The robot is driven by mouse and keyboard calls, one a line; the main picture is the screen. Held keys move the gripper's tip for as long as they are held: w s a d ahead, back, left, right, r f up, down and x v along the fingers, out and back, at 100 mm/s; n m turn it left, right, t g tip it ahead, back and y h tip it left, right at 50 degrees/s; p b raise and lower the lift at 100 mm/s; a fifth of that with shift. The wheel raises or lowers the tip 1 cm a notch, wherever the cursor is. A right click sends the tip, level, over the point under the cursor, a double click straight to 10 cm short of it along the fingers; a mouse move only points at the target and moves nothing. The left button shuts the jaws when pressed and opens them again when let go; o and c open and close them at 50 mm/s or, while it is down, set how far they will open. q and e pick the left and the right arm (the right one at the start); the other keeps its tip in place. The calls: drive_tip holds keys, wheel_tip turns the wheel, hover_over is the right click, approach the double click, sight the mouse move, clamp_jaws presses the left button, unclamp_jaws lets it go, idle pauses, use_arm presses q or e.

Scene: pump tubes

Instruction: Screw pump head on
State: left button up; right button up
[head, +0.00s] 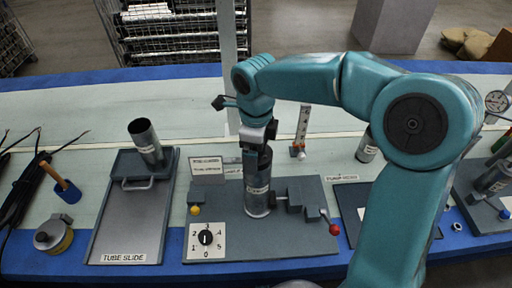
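A dark grey tube (257,190) with a white label stands upright in the grey fixture (310,240) at mid-table. My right arm reaches over from the right, and its gripper (259,143) points down at the top of this tube. The fingers overlap the tube's top, so I cannot tell whether they are shut on a pump head or on the tube. A grey part (367,149) stands behind the mat labelled PUMP HEADS (349,200), partly hidden by my arm. My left gripper is not in view.
A tube slide (126,222) with a tilted open tube (146,142) is on the left. The fixture carries a numbered dial (206,238) and a red-knobbed clamp (335,229). Gauge equipment stands far right.

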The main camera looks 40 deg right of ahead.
drive_tip(key=n, duration=0.4)
drive_tip(key=shift+r+p, duration=0.1)
drive_tip(key=shift+p, duration=0.25)
drive_tip(key=n, duration=0.4)
drive_tip(key=shift+s+p, duration=0.1)
drive_tip(key=shift+p, duration=0.2)
drive_tip(key=n, duration=0.4)
drive_tip(key=shift+p, duration=0.35)
drive_tip(key=n, duration=0.5)
drive_tip(key=shift+s+p, duration=0.1)
drive_tip(key=shift+p, duration=0.3)
drive_tip(key=c, duration=0.9)
drive_tip(key=shift+f+m+b, duration=0.2)
drive_tip(key=shift+m+b, duration=0.25)
drive_tip(key=shift+m, duration=0.75)
drive_tip(key=shift+r+m, duration=0.1)
drive_tip(key=shift+m, duration=0.5)
